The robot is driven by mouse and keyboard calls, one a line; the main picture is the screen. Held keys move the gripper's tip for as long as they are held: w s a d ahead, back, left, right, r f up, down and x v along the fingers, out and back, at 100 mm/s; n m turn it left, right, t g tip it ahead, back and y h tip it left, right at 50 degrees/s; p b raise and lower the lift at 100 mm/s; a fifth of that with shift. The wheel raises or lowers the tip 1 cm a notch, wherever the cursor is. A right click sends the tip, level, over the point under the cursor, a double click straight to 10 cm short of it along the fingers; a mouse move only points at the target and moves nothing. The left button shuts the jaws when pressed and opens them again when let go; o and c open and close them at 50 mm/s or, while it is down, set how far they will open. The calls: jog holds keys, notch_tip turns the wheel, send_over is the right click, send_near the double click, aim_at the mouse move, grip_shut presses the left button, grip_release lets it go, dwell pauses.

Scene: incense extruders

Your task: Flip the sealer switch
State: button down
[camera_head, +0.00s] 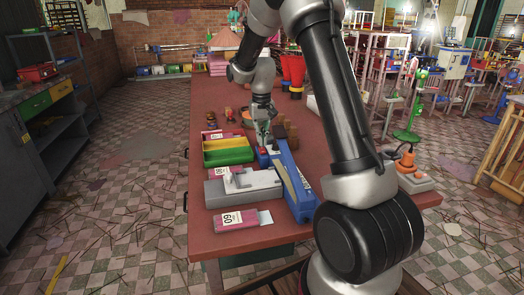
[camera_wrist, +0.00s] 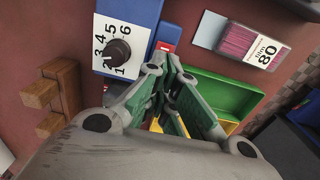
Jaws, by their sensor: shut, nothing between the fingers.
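The sealer is a long blue device (camera_head: 290,180) on the red table, lying lengthwise toward the front edge. In the wrist view its blue body (camera_wrist: 135,10) carries a white panel numbered 1 to 6 with a black dial knob (camera_wrist: 117,52). A small red part, apparently the switch (camera_wrist: 166,47), shows beside the panel, partly hidden by my fingers. My gripper (camera_head: 266,138) is shut and empty, pointing down over the far end of the sealer. In the wrist view the closed fingers (camera_wrist: 172,62) are close to the red part; I cannot tell whether they touch it.
Green and yellow trays (camera_head: 227,157) stand left of the sealer. A grey device (camera_head: 243,188) and a pink pack marked 60 (camera_head: 236,220) lie nearer the front. A pack marked 80 (camera_wrist: 250,40) and brown wooden blocks (camera_wrist: 60,85) flank the sealer.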

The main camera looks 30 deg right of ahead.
aim_at(262, 148)
jog(key=shift+f, duration=1.05)
dwell(0.4)
jog(key=shift+r, duration=3.5)
